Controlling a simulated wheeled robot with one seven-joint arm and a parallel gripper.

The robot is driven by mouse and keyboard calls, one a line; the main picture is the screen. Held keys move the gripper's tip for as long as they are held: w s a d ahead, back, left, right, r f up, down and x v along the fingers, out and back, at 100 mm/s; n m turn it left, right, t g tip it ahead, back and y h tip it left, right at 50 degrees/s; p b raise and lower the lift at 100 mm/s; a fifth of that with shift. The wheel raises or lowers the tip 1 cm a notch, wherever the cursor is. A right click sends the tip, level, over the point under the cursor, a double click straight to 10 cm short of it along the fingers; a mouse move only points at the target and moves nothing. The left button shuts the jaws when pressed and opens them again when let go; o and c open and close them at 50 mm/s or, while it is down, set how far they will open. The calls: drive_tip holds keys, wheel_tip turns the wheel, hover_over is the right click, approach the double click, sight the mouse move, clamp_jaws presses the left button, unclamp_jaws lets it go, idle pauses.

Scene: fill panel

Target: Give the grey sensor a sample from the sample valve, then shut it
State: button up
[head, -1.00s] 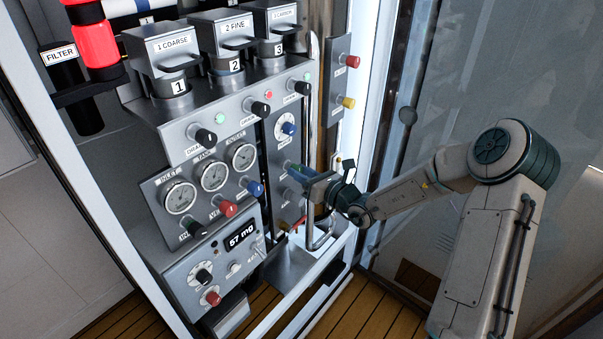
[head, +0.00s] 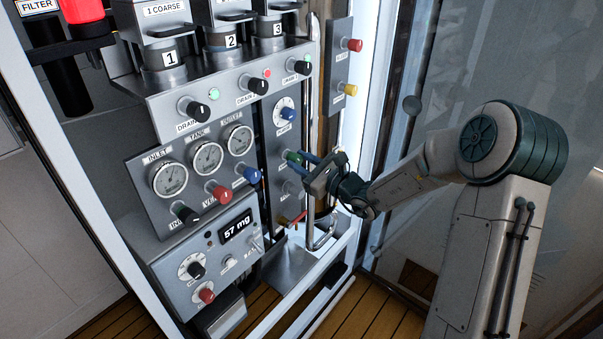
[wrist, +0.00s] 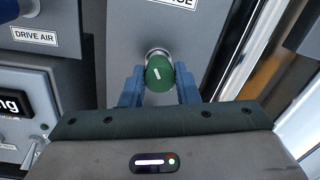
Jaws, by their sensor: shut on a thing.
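My gripper (wrist: 160,88) is shut on a round green knob (wrist: 158,72) with a white mark, its blue fingers on either side. The knob also shows in the head view (head: 291,157), partly covered by my gripper (head: 302,160). A red lever (head: 298,218) sits lower on the same narrow panel, above a metal tray (head: 290,262). I cannot read which control is the sample valve.
A blue knob (head: 287,113) is above the green one. A metal rail (head: 310,120) runs upright close to my gripper. Red (head: 354,45) and yellow (head: 350,90) knobs are at upper right.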

drive_tip(key=n+b, duration=0.2)
drive_tip(key=b, duration=0.2)
drive_tip(key=f+n+b, duration=0.1)
drive_tip(key=n+b, duration=0.2)
drive_tip(key=b, duration=0.2)
drive_tip(key=shift+n, duration=0.3)
drive_tip(key=n+b, duration=0.5)
drive_tip(key=b, duration=0.4)
drive_tip(key=shift+f+y+b, duration=0.1)
drive_tip(key=shift+y+b, duration=0.2)
drive_tip(key=n+b, duration=0.4)
drive_tip(key=b, duration=0.5)
drive_tip(key=shift+n+g, duration=0.3)
drive_tip(key=shift+n, duration=0.1)
drive_tip(key=n+b, duration=0.2)
drive_tip(key=b, duration=0.1)
drive_tip(key=shift+r, duration=0.2)
drive_tip(key=shift+r+n+b, duration=0.1)
drive_tip(key=shift+n+b, duration=0.4)
drive_tip(key=shift+b, duration=0.15)
drive_tip(key=shift+r, duration=0.1)
drive_tip(key=o, duration=1)
drive_tip(key=shift+c, duration=0.2)
drive_tip(key=shift+r, duration=0.1)
